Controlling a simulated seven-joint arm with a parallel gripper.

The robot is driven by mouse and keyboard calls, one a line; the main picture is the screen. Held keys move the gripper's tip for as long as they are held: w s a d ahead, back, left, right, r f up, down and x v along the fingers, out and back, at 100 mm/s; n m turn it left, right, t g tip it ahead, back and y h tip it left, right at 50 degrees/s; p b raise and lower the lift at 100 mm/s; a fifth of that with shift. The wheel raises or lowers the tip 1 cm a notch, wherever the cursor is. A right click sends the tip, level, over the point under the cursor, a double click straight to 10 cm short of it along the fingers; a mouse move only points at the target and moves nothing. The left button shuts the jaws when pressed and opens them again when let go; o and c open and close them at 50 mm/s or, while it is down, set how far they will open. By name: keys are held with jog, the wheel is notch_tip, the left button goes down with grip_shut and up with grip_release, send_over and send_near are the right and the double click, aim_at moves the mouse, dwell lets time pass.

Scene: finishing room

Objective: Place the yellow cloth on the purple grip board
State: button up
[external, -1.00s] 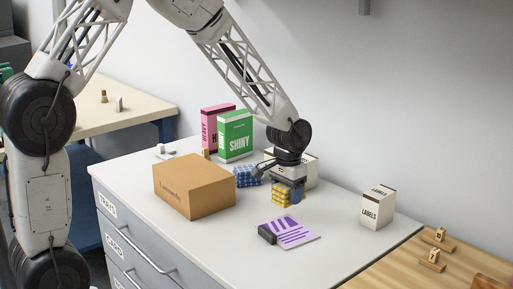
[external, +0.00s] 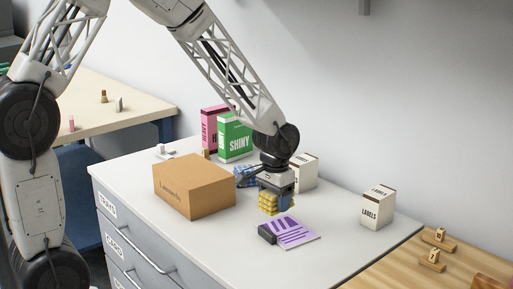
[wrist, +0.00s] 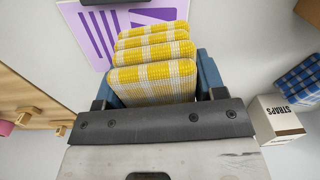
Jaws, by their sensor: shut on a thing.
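The yellow cloth (external: 268,203) is a folded, yellow-and-white checked stack. My gripper (external: 275,194) is shut on it and holds it just behind the purple grip board, seemingly above the counter. In the wrist view the cloth (wrist: 152,82) sits between the blue fingers of my gripper (wrist: 153,88).
A blue checked cloth (external: 245,177) lies behind my gripper, near a white box (external: 305,172) marked STRAPS in the wrist view (wrist: 275,118). A cardboard box (external: 194,186) stands left, a LABELS box (external: 377,208) right. The counter in front of the board is clear.

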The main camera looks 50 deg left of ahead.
jog(key=s+d, duration=0.1)
jog(key=s, duration=0.4)
jog(key=s+d, duration=0.1)
jog(key=s, duration=1)
jog(key=shift+s+d, duration=0.15)
jog(key=shift+d, duration=0.25)
send_over(284, 230)
jog(key=shift+f, duration=0.65)
jog(key=shift+f, duration=1.8)
jog(key=shift+f, duration=0.1)
jog(key=o, duration=0.9)
jog(key=shift+o, duration=0.2)
